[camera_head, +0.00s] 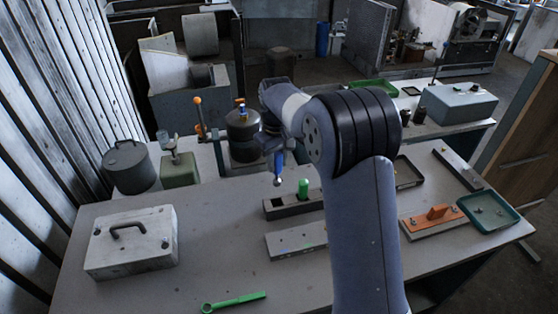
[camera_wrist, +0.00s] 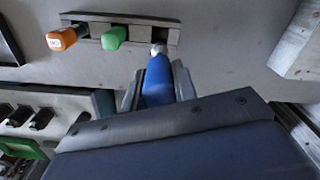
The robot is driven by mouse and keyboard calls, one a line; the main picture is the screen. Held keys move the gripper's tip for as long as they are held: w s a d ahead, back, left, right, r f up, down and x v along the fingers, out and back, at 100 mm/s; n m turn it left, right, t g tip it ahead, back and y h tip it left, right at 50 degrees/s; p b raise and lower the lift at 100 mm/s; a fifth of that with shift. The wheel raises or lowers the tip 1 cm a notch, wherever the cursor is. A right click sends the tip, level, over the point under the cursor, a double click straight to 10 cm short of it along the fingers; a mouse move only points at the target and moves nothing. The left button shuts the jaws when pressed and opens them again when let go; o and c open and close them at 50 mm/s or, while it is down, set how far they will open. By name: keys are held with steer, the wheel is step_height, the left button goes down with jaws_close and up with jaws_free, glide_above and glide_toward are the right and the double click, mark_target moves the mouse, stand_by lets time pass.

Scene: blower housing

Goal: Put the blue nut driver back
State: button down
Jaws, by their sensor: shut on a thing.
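My gripper (camera_head: 277,152) is shut on the blue nut driver (camera_head: 278,167), which hangs nearly upright with its silver end down. In the head view that end is above the left end of the tool rack (camera_head: 280,211), with a gap visible. In the wrist view the blue handle (camera_wrist: 159,82) sits between the two fingers, its metal end overlapping the right part of the rack (camera_wrist: 90,20). A green-handled driver (camera_head: 303,187) stands in the rack; the wrist view also shows it (camera_wrist: 114,37) beside an orange-handled one (camera_wrist: 62,39). My arm hides the rack's right end in the head view.
A grey block with small parts (camera_head: 295,242) lies in front of the rack. A green wrench (camera_head: 233,302) and a pale metal case (camera_head: 132,241) lie nearer and left. Table space between case and rack is clear.

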mark_target(277, 180)
step_height(277, 180, down, 6)
steer(key=b, duration=0.4)
steer(key=shift+f+b, duration=0.45)
steer(key=shift+f, duration=0.35)
steer(key=shift+f, duration=0.25)
steer(key=shift+f+b, duration=0.45)
steer(key=shift+f, duration=0.5)
stand_by(0.3)
steer(key=shift+f+b, duration=0.6)
steer(key=shift+f, duration=0.45)
steer(key=shift+f, duration=0.1)
steer(key=shift+f+b, duration=0.3)
steer(key=shift+f, duration=0.2)
stand_by(0.4)
